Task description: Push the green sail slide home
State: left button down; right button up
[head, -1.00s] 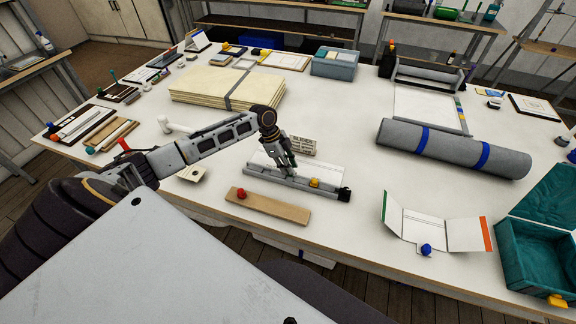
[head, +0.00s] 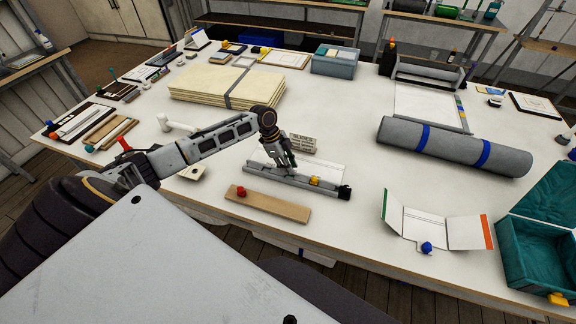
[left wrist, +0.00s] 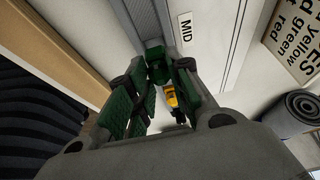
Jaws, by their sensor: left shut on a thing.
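A grey sail track (head: 275,181) lies on the white table with a white card behind it. A yellow slide (head: 314,181) sits on the track near its black right end; it also shows in the left wrist view (left wrist: 170,95). My left gripper (head: 287,164) reaches down to the middle of the track, left of the yellow slide. In the left wrist view its fingers (left wrist: 155,100) are closed around a green piece (left wrist: 155,66), apparently the green slide, mostly hidden by the fingers. I cannot tell its exact seat on the track. My right gripper is out of view.
A wooden strip (head: 272,205) with a red slide (head: 241,191) lies in front of the track. A small printed sign (head: 303,142) stands behind it. Table between track and roll is clear.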

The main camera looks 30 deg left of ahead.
pick_arm(q)
jog(key=shift+f, duration=0.5)
jog(key=shift+f+b, duration=0.45)
jog(key=shift+f, duration=0.15)
dwell(0.7)
jog(key=c, duration=1.2)
grip_release()
jog(key=shift+r, duration=0.1)
jog(key=shift+r+p, duration=1.2)
jog(key=shift+r, duration=2.25)
